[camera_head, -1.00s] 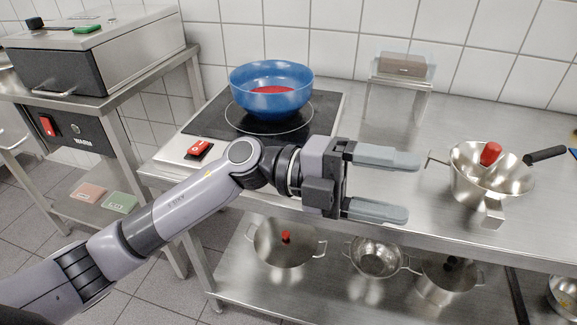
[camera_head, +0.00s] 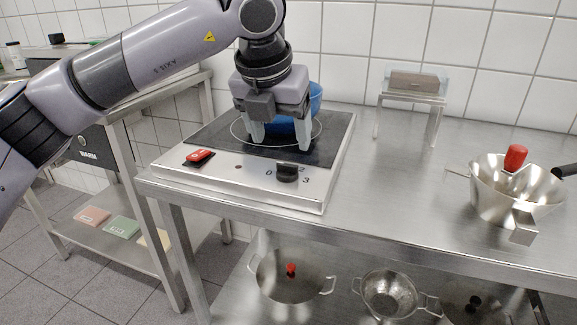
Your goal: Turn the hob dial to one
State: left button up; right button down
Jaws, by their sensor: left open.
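The hob (camera_head: 240,186) is a steel unit with a black glass top on the counter. Its black dial (camera_head: 287,172) sits on the front panel at the right, with a 0 on its left and a 3 on its right. Which number it points to is too small to tell. A red switch (camera_head: 199,156) is at the panel's left. My left gripper (camera_head: 280,143) points down over the glass, open and empty, its fingers just behind the dial in the picture and apart from it. My right gripper is out of view.
A blue bowl (camera_head: 316,98) stands on the hob, mostly hidden behind my left gripper. A steel pan (camera_head: 490,190) with a red-handled tool is at the right. A small stand (camera_head: 410,98) is at the back. The counter between hob and pan is clear.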

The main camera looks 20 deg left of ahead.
aim_at(286, 165)
pick_arm(q)
jog(key=shift+b+x, duration=0.4)
jog(key=shift+x, duration=3.05)
jog(key=shift+a, duration=0.1)
jog(key=c, duration=1.1)
